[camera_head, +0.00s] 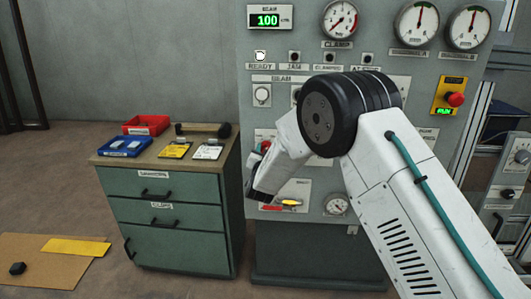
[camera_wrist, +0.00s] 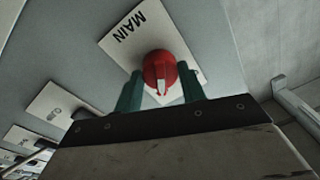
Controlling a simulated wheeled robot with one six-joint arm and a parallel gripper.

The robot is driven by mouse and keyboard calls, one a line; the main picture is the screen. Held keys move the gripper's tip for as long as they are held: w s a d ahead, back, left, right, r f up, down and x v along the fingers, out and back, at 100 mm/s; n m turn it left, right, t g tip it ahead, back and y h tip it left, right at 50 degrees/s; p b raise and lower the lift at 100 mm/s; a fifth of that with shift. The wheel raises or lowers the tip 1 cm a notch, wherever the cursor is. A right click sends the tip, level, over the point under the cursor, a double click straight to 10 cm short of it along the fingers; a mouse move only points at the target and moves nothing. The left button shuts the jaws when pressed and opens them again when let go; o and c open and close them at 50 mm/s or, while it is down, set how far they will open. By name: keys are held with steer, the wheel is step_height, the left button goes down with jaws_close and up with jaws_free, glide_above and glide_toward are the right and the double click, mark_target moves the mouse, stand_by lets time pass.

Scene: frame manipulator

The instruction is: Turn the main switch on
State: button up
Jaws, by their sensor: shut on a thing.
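The main switch (camera_wrist: 160,72) is a round red knob with a pale pointer mark, on a plate (camera_wrist: 128,32) lettered MAIN in the wrist view. My gripper (camera_wrist: 161,88) has its two green fingers on opposite sides of the knob, shut on it. In the head view my gripper (camera_head: 254,170) is at the left part of the grey control panel (camera_head: 375,215). I cannot clearly make out the switch there, as my arm covers much of that area.
A green drawer cabinet (camera_head: 167,215) stands left of the panel, with a red bin (camera_head: 146,125) and a blue bin (camera_head: 125,146) on top. A red button (camera_head: 455,99) sits at the panel's right. Other switch plates (camera_wrist: 52,108) lie along the panel.

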steer(key=o, duration=1)
steer(key=shift+s+f, duration=0.2)
steer(key=shift+s, duration=3.75)
steer(key=shift+a+f, duration=0.1)
